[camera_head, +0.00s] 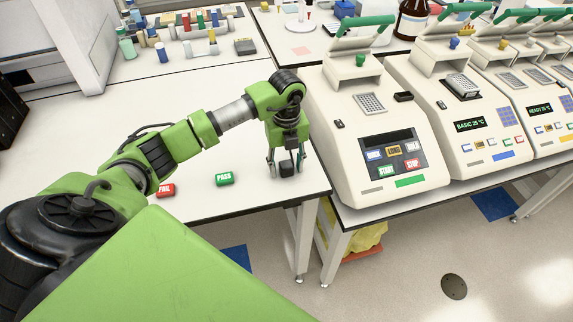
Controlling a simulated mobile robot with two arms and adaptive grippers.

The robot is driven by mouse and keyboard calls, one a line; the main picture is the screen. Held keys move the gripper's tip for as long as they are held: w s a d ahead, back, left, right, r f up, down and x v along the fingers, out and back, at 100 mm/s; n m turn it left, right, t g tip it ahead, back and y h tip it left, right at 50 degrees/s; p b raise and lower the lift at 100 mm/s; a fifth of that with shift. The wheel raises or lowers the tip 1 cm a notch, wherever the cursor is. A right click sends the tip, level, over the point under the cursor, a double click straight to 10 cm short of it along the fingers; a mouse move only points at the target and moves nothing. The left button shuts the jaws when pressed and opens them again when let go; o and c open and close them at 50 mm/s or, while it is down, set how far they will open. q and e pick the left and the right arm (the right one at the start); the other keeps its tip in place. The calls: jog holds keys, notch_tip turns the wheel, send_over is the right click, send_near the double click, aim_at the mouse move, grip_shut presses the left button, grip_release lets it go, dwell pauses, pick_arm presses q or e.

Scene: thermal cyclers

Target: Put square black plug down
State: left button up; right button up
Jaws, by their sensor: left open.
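The square black plug (288,168) is a small dark block at the front right corner of the white table. My left gripper (286,163) points down over this corner, with its fingers open on either side of the plug. The plug appears to be at the table surface. The gripper body hides part of it, and I cannot tell whether a finger touches it. My right gripper is not in view.
A red FAIL block (166,190) and a green PASS block (224,179) lie left of the gripper. A thermal cycler (372,120) stands close on the right, with more beyond. The table's front edge is near. Bottles and tubes (190,35) stand at the back.

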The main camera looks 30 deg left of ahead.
aim_at(287, 164)
pick_arm(q)
jog(key=shift+r+p, duration=0.3)
jog(key=shift+r, duration=0.6)
notch_tip(287, 164, up, 11)
jog(key=b, duration=0.2)
jog(key=shift+r+b, duration=0.2)
jog(key=shift+b, duration=0.15)
